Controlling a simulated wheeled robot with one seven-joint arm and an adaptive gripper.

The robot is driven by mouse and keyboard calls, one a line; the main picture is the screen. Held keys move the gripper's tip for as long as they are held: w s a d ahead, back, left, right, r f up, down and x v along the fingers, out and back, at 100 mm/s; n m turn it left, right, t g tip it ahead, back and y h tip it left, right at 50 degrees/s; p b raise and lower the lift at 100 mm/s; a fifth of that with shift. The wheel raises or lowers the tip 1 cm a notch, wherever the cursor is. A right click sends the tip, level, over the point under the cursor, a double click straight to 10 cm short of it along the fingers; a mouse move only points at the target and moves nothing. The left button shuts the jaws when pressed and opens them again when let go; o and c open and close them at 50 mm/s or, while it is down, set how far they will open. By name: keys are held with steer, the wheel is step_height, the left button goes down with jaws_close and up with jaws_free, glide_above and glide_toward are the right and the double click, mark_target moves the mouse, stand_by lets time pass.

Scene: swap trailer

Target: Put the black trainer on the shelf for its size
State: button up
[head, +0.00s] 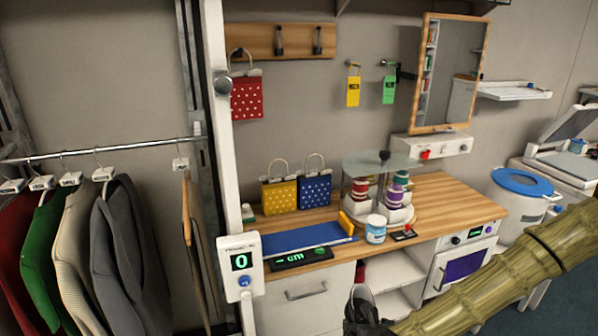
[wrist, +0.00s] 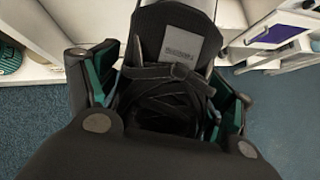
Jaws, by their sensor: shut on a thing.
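The black trainer (wrist: 165,70) fills the middle of the wrist view, with its laces showing and a grey label on its tongue whose text is too small to read. My gripper (wrist: 165,105) is shut on it, with teal-lined fingers on either side. In the head view a dark shape by the bench front is my gripper (head: 362,312) with the trainer; the two are hard to tell apart. A blue measuring board (head: 295,238) lies on the bench, its display (head: 302,258) reading "- cm". White open shelves (head: 398,272) stand under the bench; no size marks are readable.
The wooden bench (head: 440,200) holds yellow and blue bags, a spool stand (head: 380,185) and a small jar (head: 376,230). A counter box (head: 240,265) reading 0 is on the post. Hanging clothes (head: 75,245) are at left. Blue carpet (wrist: 40,120) shows in the wrist view.

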steer(key=shift+s+f, duration=0.4)
steer(key=shift+f, duration=0.2)
steer(key=shift+s+f, duration=0.55)
steer(key=shift+s, duration=0.1)
